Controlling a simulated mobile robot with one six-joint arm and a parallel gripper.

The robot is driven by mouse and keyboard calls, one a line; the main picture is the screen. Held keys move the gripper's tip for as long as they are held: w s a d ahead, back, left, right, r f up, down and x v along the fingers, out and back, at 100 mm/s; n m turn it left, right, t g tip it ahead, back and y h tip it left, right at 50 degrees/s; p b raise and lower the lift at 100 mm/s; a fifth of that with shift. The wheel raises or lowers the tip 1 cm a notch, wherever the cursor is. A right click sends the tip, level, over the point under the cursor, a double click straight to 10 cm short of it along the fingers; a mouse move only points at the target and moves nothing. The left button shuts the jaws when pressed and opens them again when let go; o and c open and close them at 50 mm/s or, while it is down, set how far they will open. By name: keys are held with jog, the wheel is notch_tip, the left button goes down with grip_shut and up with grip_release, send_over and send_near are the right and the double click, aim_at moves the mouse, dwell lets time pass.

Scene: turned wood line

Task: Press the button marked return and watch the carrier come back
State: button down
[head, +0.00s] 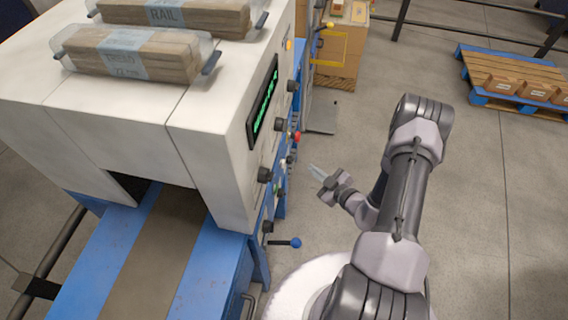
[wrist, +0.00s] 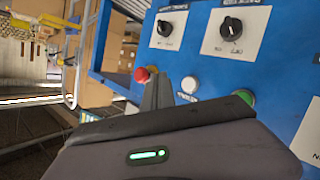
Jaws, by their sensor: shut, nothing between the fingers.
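My gripper (head: 315,171) is shut and empty, just right of the machine's blue control panel in the head view. In the wrist view its closed fingers (wrist: 158,92) point at the panel (wrist: 207,62), between a red button (wrist: 141,75) and a white button (wrist: 190,84). A green button (wrist: 244,97) sits further right. The labels by the buttons are too small or turned to read, so I cannot tell which one is marked return. Whether the fingertips touch the panel is unclear. I cannot make out a carrier; the brown strip (head: 152,255) into the machine opening is empty.
Two black knobs (wrist: 231,28) (wrist: 165,28) sit above the buttons. A blue-knobbed lever (head: 295,243) sticks out low on the machine. Wrapped wood bundles (head: 130,55) lie on top. A cardboard box (head: 341,55) stands behind; a pallet (head: 510,75) is far right. Floor between is clear.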

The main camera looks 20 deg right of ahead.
aim_at(283, 164)
jog(key=w+a, duration=0.3)
jog(key=a, duration=0.2)
jog(key=shift+w, duration=0.2)
jog(key=shift+a, duration=0.15)
dwell(1.7)
jog(key=shift+w+a, duration=0.25)
jog(key=shift+a, duration=0.05)
